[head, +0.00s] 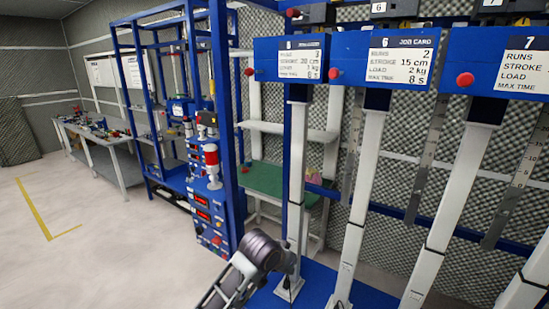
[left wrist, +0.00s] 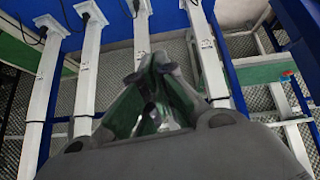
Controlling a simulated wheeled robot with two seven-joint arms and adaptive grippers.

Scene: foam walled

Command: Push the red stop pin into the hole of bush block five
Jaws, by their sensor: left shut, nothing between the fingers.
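Bush block five appears to be the blue block (head: 262,60) at the left of the row in the head view; its card number is small but reads like 5. A red stop pin (head: 249,72) sticks out of its left face. How deep it sits I cannot tell, and the hole is hidden. My left arm reaches in low, with its wrist beside the foot of that block's white post (head: 296,190), well below the pin. In the left wrist view my left gripper (left wrist: 147,72) is shut and empty, with white posts beyond it. My right gripper is not in view.
Blue blocks six (head: 358,55) and seven (head: 485,60) stand to the right, with red pins (head: 334,73) (head: 465,80) and leaning white posts. A blue rack (head: 228,120) stands left. Open floor (head: 90,240) lies at the far left.

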